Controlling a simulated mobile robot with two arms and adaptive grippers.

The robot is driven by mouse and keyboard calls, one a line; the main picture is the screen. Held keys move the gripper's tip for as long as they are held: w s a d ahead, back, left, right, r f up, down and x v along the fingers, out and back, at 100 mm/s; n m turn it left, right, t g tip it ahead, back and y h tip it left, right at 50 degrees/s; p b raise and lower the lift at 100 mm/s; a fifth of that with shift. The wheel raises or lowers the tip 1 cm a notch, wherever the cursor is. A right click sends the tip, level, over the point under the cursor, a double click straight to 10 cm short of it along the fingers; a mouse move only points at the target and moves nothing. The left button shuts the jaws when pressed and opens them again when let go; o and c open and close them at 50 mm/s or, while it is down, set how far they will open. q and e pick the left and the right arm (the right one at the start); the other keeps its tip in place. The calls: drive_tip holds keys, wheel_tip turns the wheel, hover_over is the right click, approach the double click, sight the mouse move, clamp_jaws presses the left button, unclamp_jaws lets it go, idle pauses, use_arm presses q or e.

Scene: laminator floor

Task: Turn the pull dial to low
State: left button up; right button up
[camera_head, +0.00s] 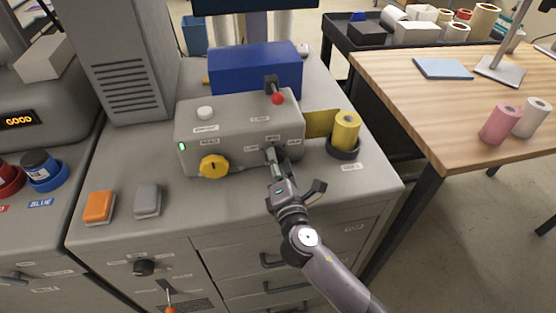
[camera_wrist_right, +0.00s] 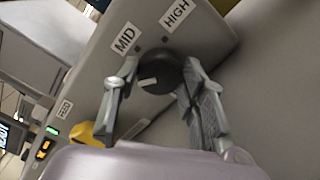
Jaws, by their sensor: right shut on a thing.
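The pull dial (camera_wrist_right: 160,75) is a dark round knob on the front of the grey machine box (camera_head: 222,122). In the right wrist view a short white mark shows on its left part, with the MID label (camera_wrist_right: 124,40) and HIGH label (camera_wrist_right: 176,13) beyond it. Another label (camera_wrist_right: 133,130) is partly hidden behind a finger and unreadable. My right gripper (camera_head: 272,156) is at the right part of the box front, its fingers on either side of the dial, shut on it. In the head view the gripper mostly hides the dial. My left gripper is not in view.
A yellow knob (camera_head: 214,166) sits left on the same box front. A white button (camera_head: 205,113) and a red-tipped lever (camera_head: 277,98) are on top. A yellow roll (camera_head: 345,131) stands at the right. Orange (camera_head: 98,206) and grey (camera_head: 147,199) buttons sit on the cabinet top.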

drive_tip(key=shift+n, duration=0.3)
idle(0.4)
drive_tip(key=o, duration=1.2)
drive_tip(key=shift+a, duration=0.1)
drive_tip(key=shift+c, duration=0.2)
drive_tip(key=s+d, duration=0.2)
drive_tip(key=s, duration=0.9)
drive_tip(key=shift+s+d, duration=0.25)
drive_tip(key=shift+s, duration=0.15)
